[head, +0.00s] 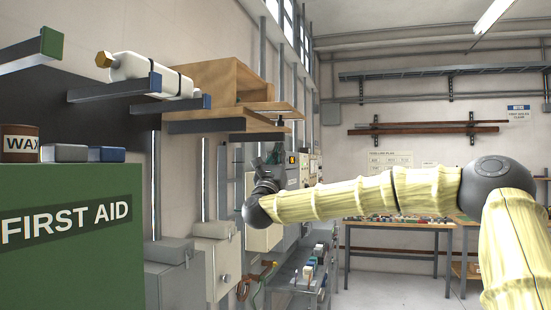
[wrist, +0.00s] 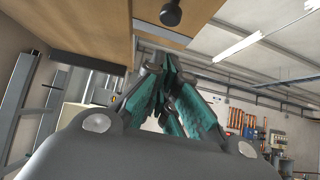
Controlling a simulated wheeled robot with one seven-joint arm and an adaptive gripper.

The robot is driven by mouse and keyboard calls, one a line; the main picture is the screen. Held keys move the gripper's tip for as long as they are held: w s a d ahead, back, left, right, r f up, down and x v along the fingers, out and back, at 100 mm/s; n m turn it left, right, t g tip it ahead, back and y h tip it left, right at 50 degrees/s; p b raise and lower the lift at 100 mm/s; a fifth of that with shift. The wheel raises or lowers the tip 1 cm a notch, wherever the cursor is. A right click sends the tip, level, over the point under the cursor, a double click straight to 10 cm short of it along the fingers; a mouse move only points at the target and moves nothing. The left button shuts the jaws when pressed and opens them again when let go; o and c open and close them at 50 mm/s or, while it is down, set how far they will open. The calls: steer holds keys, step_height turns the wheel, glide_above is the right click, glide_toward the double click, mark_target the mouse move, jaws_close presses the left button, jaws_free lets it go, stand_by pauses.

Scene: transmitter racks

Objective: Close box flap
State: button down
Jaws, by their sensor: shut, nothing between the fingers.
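A brown open-fronted box (head: 222,80) sits on a wall shelf in the head view. Its flap (head: 272,106) juts out flat to the right from the box's lower edge. My gripper (head: 268,160) is below the flap, apart from it, with its fingers pointing up. In the wrist view a brown panel (wrist: 190,20) with a dark round knob (wrist: 171,13) is overhead, beyond the fingertips; it looks like the flap's underside. My gripper (wrist: 168,65) shows there with teal-padded fingers shut and empty. The box's inside is mostly hidden.
The shelf board (head: 215,126) is close above and left of my gripper. Wall cabinets (head: 290,175) stand behind it. A green first aid box (head: 70,240) is at the near left. A bench (head: 400,224) with small parts is at the back; floor at right is free.

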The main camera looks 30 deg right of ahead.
steer(key=r, duration=0.1)
steer(key=r+p, duration=0.1)
steer(key=r, duration=0.1)
steer(key=r+p, duration=0.1)
steer(key=shift+w+d+r, duration=0.3)
steer(key=shift+w+r, duration=0.05)
